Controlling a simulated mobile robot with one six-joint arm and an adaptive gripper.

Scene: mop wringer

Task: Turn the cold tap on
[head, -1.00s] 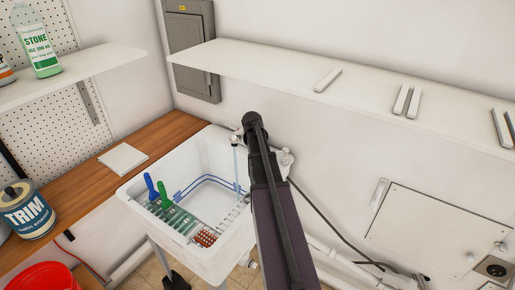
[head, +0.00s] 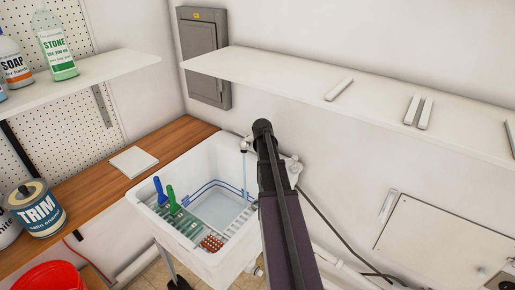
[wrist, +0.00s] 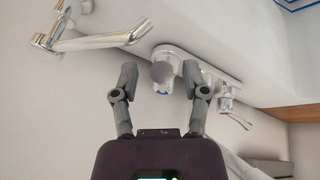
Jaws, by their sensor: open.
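In the wrist view, a chrome tap handle with a blue mark (wrist: 161,87) and a round grey end sits between the fingertips of my gripper (wrist: 159,72). The fingers are open, one on each side; I cannot tell whether either touches it. A second tap with a thin lever (wrist: 232,112) is to the right. The chrome spout (wrist: 95,42) is at upper left. In the head view, my arm covers most of the taps at the back of the white sink (head: 205,262). A thin pale vertical streak shows below the spout; I cannot tell if it is water.
Blue and green-handled brushes (head: 172,198) stand at the sink's left side. A wooden counter (head: 95,190) with a white tile (head: 134,161) and paint can (head: 36,208) lies left. A white shelf (head: 300,85) runs above the sink along the back wall.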

